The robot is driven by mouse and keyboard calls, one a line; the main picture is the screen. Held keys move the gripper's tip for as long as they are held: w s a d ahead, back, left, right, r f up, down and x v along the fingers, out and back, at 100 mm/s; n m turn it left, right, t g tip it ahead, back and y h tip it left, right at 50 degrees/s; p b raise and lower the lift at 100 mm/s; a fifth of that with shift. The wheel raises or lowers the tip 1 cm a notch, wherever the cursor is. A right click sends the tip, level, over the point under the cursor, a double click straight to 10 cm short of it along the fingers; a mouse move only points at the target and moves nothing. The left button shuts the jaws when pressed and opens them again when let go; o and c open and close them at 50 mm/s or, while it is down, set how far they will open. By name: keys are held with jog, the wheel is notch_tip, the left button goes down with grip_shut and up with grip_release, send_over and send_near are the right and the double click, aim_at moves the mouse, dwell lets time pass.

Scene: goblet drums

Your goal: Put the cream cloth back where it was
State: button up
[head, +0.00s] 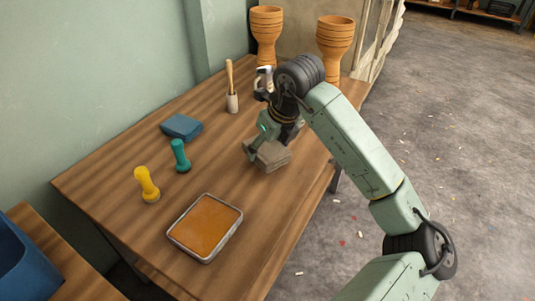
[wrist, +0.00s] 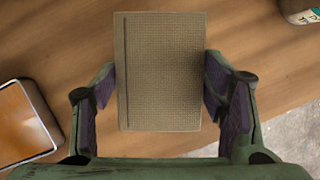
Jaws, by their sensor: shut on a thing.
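The cream cloth (head: 273,155) is a folded, tan-beige block at the right part of the wooden table in the head view. In the wrist view the cloth (wrist: 160,70) shows its woven top and a dark line along its left side. My gripper (head: 264,143) points down at it. In the wrist view the fingers of my gripper (wrist: 161,88) press on its left and right edges, shut on it. I cannot tell whether its underside touches the table.
On the table (head: 110,185) are an orange-filled tray (head: 205,227), a yellow shaker-like piece (head: 147,185), a teal one (head: 180,155), a folded blue cloth (head: 182,128) and a wooden-handled tool (head: 231,88). Two goblet drums (head: 335,45) stand behind. Bare table lies between tray and cloth.

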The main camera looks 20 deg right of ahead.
aim_at(270, 150)
jog(key=shift+f, duration=1.7)
jog(key=shift+f, duration=0.25)
jog(key=o, duration=1.1)
jog(key=shift+r, duration=0.1)
jog(key=shift+r+p, duration=0.3)
jog(key=shift+p, duration=0.05)
jog(key=b+v, duration=0.1)
jog(key=v, duration=1.1)
jog(key=shift+f, duration=0.1)
